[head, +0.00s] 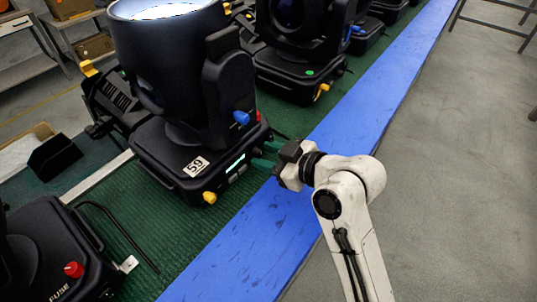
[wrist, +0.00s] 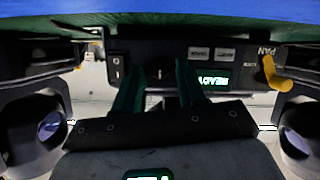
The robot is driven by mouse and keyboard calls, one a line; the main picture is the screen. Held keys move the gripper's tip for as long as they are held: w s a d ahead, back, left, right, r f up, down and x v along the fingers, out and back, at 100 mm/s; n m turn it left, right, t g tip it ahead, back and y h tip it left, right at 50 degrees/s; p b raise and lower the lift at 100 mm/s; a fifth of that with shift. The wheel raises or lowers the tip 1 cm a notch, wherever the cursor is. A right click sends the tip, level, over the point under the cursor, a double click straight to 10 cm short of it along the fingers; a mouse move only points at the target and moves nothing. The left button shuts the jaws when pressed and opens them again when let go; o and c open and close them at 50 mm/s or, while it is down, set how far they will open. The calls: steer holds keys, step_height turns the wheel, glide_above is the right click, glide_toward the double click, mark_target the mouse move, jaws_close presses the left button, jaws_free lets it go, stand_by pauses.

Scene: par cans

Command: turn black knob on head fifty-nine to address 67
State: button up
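Head fifty-nine (head: 170,140) is a large black lamp on a square base, with a white tag reading 59. In the wrist view its control panel (wrist: 145,50) appears upside down. It has a lit green display (wrist: 212,81) and small labelled buttons. My gripper (head: 263,156) has green fingers pointing at this panel. The fingers stand apart in the wrist view (wrist: 156,72). A dark shape with small pale marks lies between their tips. It may be the black knob, but it is too dark to tell. I cannot tell whether the fingers touch anything.
A yellow lever (wrist: 273,72) marked PAN sits beside the display. Yellow (head: 210,197) and blue (head: 241,117) knobs stick out of the head. Another head with a red knob (head: 74,269) is at lower left; more stand behind.

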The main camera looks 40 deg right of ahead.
jaws_close()
steer(key=shift+r+y+p, duration=0.1)
steer(key=shift+y+p, duration=0.2)
steer(key=shift+p, duration=0.05)
steer(key=shift+d+m+p, duration=0.1)
steer(key=shift+m+p, duration=0.4)
steer(key=shift+m, duration=0.1)
steer(key=shift+d+m+y+p, duration=0.15)
steer(key=shift+m+y+p, duration=0.65)
steer(key=shift+m, duration=0.1)
steer(key=shift+w+d+m+y+p, duration=0.1)
steer(key=shift+m+y+p, duration=0.6)
steer(key=shift+m, duration=0.5)
steer(key=shift+d+f+m+y, duration=0.1)
steer(key=shift+f+m+y, duration=0.05)
steer(key=shift+m+y, duration=0.4)
steer(key=shift+d+f+m+y, duration=0.15)
steer(key=shift+m+y, duration=0.2)
steer(key=shift+m, duration=0.4)
steer(key=shift+a, duration=0.15)
